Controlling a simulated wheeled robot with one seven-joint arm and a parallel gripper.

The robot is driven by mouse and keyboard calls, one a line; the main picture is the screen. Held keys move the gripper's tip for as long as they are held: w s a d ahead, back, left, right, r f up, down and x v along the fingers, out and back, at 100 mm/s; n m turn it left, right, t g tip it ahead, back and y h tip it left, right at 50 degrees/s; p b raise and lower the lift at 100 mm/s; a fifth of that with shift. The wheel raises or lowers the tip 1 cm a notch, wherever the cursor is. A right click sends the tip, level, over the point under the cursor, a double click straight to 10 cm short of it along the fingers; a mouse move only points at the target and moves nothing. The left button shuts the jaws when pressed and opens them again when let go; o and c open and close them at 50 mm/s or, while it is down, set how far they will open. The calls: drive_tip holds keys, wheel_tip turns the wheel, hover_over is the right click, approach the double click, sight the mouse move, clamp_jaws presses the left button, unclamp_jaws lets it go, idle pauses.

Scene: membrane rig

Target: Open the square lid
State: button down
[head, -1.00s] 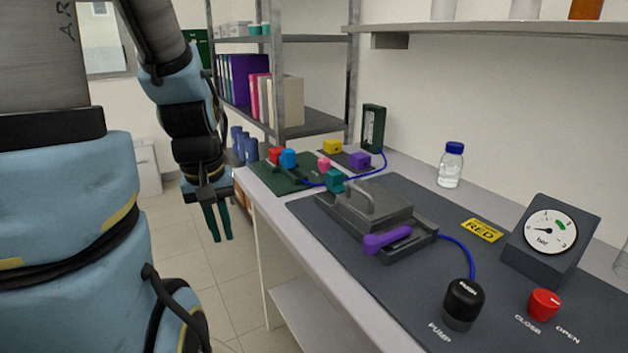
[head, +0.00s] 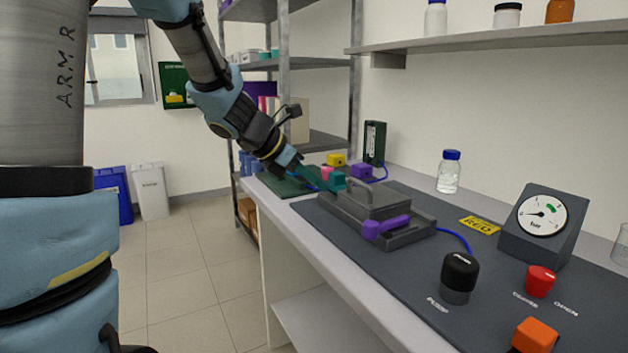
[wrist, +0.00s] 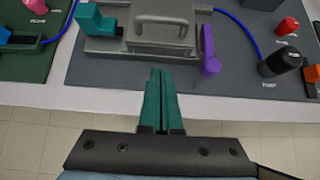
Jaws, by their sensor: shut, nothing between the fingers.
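The square lid (head: 372,200) is a grey plate with an arched handle (head: 358,190), lying flat on a grey base on the dark mat. It also shows in the wrist view (wrist: 185,42), its top cut off by the picture edge. A purple lever (head: 386,227) lies along one side of it, and a teal block (head: 337,181) is at the opposite side. My gripper (wrist: 162,72) has teal fingers, shut together and empty. In the wrist view it points at the near edge of the lid's base. In the head view its fingers (head: 310,178) appear left of the teal block.
A black pump knob (head: 459,275), a red knob (head: 540,281), an orange block (head: 535,335) and a gauge (head: 541,216) stand on the right. A blue hose (head: 455,237) runs from the base. A bottle (head: 448,172) stands behind. Shelves rise at the back.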

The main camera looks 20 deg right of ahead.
sight(362, 198)
drive_tip(key=x, duration=0.6)
drive_tip(key=shift+a, duration=0.1)
drive_tip(key=d, duration=0.1)
drive_tip(key=d+r+p, duration=0.1)
drive_tip(key=d, duration=0.1)
drive_tip(key=shift+w+r+p, duration=0.25)
drive_tip(key=shift+r+p, duration=0.05)
drive_tip(key=shift+p, duration=0.05)
drive_tip(key=shift+w+d+r, duration=0.1)
drive_tip(key=shift+d, duration=0.3)
drive_tip(key=shift+r+p, duration=0.15)
drive_tip(key=shift+p, duration=0.15)
